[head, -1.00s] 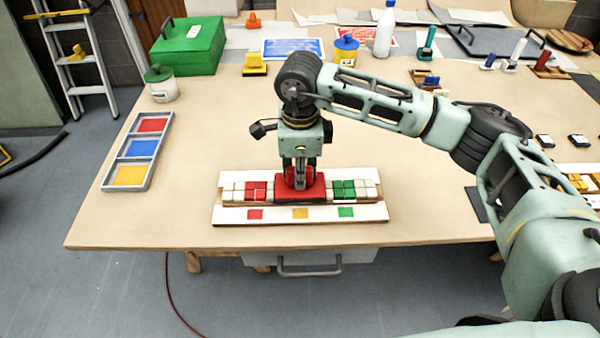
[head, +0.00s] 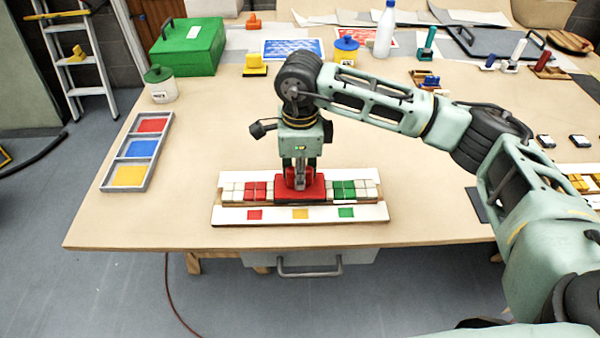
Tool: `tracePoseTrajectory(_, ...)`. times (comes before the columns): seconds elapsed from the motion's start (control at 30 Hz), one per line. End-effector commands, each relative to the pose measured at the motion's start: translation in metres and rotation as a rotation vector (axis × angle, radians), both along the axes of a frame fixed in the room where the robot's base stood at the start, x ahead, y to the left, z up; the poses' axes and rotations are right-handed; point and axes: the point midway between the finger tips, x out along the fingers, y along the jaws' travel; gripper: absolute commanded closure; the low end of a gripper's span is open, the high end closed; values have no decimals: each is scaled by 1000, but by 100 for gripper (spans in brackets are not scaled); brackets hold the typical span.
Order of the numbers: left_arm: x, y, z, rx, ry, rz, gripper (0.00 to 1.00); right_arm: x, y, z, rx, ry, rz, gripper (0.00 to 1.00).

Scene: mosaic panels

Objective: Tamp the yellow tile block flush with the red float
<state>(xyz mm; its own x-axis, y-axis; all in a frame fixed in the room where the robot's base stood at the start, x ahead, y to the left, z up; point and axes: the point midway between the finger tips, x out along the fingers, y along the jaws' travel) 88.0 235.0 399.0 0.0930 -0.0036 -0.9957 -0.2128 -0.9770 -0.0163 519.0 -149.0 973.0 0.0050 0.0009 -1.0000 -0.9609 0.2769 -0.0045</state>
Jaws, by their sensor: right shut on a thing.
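The red float (head: 313,191) lies flat on the middle of the mosaic panel, a white board (head: 230,215) at the front of the table. My right gripper (head: 300,184) points straight down and is shut on the float's handle. The float covers the middle slot of the tile row, so the yellow tile block is hidden from view. A red tile block (head: 256,191) shows left of the float and a green tile block (head: 344,190) right of it, both among white tiles. Red, yellow (head: 300,214) and green marks line the board's front strip. My left gripper is not in view.
A grey tray (head: 106,186) with red, blue and yellow compartments lies at the left. A green box (head: 188,47), a lidded pot (head: 160,84), a yellow float (head: 255,66) and a white bottle (head: 385,30) stand farther back. The table between is clear.

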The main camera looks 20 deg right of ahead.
Motion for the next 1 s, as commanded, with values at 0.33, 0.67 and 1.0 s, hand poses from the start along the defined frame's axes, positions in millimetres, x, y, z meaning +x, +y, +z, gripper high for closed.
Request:
tracePoseTrajectory(0.33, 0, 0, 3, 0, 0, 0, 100, -5, 1, 0, -3, 16, 4, 100)
tracePoseTrajectory(0.67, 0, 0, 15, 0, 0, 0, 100, -2, 0, 30, -1, 7, 2, 100)
tracePoseTrajectory(1.0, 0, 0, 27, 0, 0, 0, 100, -1, 0, 59, -1, 3, 1, 100)
